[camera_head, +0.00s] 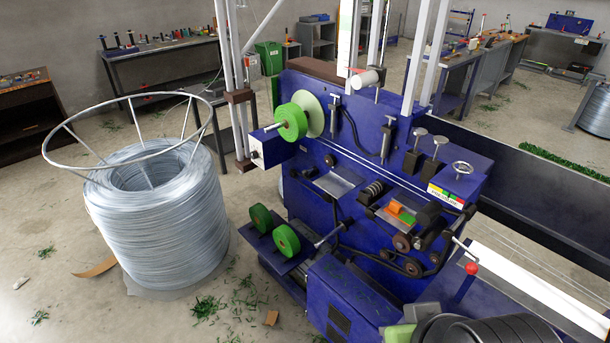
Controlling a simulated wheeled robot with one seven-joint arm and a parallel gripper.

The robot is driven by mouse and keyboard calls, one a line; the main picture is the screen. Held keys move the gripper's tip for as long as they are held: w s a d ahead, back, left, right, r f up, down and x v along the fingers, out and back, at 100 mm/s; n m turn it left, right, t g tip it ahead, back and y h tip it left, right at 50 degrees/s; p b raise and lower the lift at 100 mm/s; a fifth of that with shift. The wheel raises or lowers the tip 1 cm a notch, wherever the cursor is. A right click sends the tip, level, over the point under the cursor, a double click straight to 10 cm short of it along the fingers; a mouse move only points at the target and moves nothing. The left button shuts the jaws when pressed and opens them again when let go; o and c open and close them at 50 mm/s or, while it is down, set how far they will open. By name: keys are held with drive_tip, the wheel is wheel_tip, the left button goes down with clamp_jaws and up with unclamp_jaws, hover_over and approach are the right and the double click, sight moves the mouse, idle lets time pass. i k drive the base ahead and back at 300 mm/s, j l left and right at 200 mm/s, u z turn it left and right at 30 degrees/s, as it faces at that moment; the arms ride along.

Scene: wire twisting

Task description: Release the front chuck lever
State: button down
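A blue wire-twisting machine (345,235) stands in the middle of the view. At its right front, a thin metal lever (461,248) ends in a red ball knob (471,267). The lever slants down to the right, with its upper end at the machine's side near black rollers. No label shows whether this is the front chuck lever, and I cannot tell whether it is locked. My gripper is not in view.
A large wire coil (155,225) with a ring frame stands on the floor at left. Green spools (286,240) sit low on the machine's front. A black ribbed object (480,330) fills the bottom right. Floor between coil and machine is mostly open, with green scraps.

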sight(305, 173)
drive_tip(key=j+u, duration=0.1)
drive_tip(key=j, duration=0.65)
drive_tip(key=i+j+u, duration=0.2)
drive_tip(key=i+j, duration=0.95)
drive_tip(key=i+l+u, duration=0.2)
drive_tip(key=i+l, duration=0.55)
drive_tip(key=i, duration=0.1)
